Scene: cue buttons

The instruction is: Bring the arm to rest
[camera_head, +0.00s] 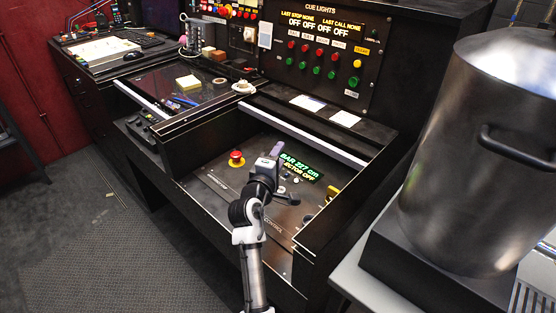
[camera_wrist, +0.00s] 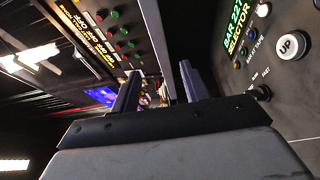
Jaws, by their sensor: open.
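My arm (camera_head: 249,250) reaches up from the bottom of the head view over the recessed control panel (camera_head: 215,178). My gripper (camera_head: 277,149) is at its far end, in front of the green-lit display (camera_head: 300,167) that reads "BAR 227 cm" and partly covers it. In the wrist view my gripper (camera_wrist: 158,88) shows two dark fingers apart with nothing held between them. To their right are the same display (camera_wrist: 238,25), a white UP button (camera_wrist: 291,46) and a black knob (camera_wrist: 262,92). Whether my gripper touches the panel cannot be told.
The cue lights panel (camera_head: 325,52) with red, green and yellow buttons rises behind. A red mushroom button (camera_head: 236,158) sits left of my gripper. A desk section with yellow notes (camera_head: 188,83) lies left. A large metal pot (camera_head: 480,150) stands close on the right.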

